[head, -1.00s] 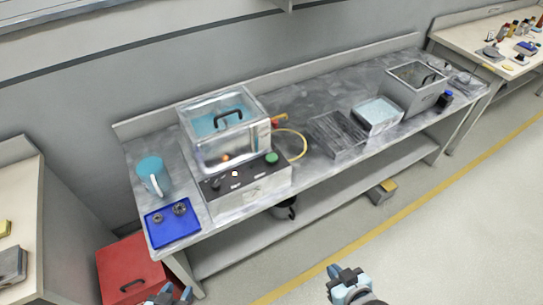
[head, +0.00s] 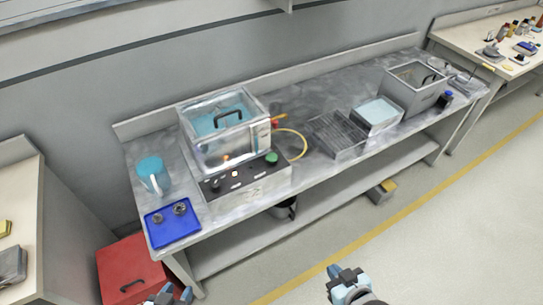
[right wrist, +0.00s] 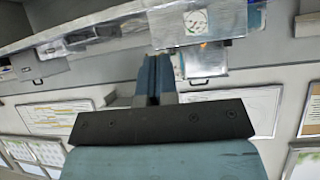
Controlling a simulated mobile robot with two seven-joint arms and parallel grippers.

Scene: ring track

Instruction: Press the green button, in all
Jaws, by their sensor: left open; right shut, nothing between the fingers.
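The green button (head: 271,158) is a round button at the right end of the dark control panel (head: 238,176). The panel is on the front unit of a clear-walled bath (head: 222,130) with blue liquid and a black-handled lid. An orange light glows by the panel. My left gripper (head: 170,293) is open and empty at the bottom edge, partly cut off, in front of the bench. My right gripper (head: 335,271) is shut and empty, below and in front of the bench, apart from the button. Its closed fingers show in the right wrist view (right wrist: 154,72).
On the bench are a blue jug (head: 153,174), a blue tray (head: 172,224) with small metal parts, a wire rack (head: 337,134), a white-lined basin (head: 378,112) and a grey lidded tank (head: 415,88). A red box (head: 130,268) stands on the floor.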

